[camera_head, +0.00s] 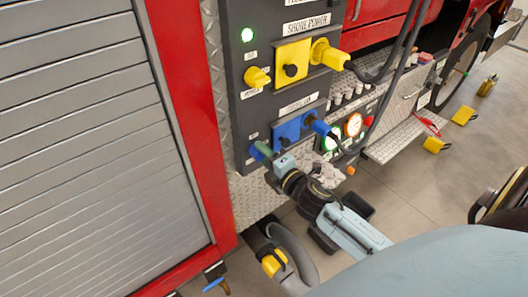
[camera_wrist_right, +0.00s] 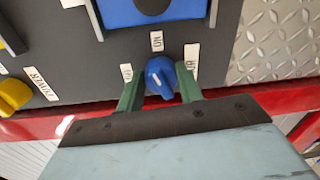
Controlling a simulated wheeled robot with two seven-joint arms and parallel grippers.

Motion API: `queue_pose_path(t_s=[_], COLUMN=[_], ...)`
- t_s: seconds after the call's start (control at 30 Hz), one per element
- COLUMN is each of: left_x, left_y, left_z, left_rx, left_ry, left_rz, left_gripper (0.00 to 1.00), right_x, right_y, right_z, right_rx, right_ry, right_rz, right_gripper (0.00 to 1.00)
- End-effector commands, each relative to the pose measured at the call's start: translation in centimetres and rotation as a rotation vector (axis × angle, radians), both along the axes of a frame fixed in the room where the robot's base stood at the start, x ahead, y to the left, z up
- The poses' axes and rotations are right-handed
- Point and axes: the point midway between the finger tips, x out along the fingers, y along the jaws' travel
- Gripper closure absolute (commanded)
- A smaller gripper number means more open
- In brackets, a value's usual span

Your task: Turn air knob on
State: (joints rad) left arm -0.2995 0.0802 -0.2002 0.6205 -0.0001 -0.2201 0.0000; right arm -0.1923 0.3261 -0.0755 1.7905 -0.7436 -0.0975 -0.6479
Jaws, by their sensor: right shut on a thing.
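The small blue air knob (camera_wrist_right: 160,76) sits on the dark panel (camera_wrist_right: 70,50) under a blue socket cover (camera_wrist_right: 150,10). A white line shows on the knob's face. An "ON" label is beside it, and two more labels are partly hidden by the fingers. My right gripper (camera_wrist_right: 160,90) has its green fingers on both sides of the knob and is shut on it. In the head view my right gripper (camera_head: 263,151) reaches the lower left of the panel and mostly hides the knob. My left gripper is not in view.
Above are a yellow knob (camera_head: 257,77), a yellow shore power cover (camera_head: 292,62) and a yellow plug (camera_head: 328,54) with a cable. A blue plug (camera_head: 319,126) sits right of my gripper. Gauges (camera_head: 353,125) and a step (camera_head: 395,137) lie further right.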

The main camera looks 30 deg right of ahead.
Motion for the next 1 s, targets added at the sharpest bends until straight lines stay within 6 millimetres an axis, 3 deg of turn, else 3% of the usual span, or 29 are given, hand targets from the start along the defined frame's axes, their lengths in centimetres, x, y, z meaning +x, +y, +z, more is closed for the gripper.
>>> queue_pose_path(t_s=[0.5,1.0], left_x=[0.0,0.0], left_y=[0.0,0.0], left_z=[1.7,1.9], left_rx=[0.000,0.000], left_ry=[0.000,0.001], left_rz=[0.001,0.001], left_gripper=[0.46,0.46], right_x=[0.0,0.0], right_y=[-0.1,-0.1], right_z=[-0.1,-0.2], right_rx=[0.339,0.404], right_ry=[0.027,0.032], right_rz=[-0.001,0.000], right_gripper=[0.87,0.87])
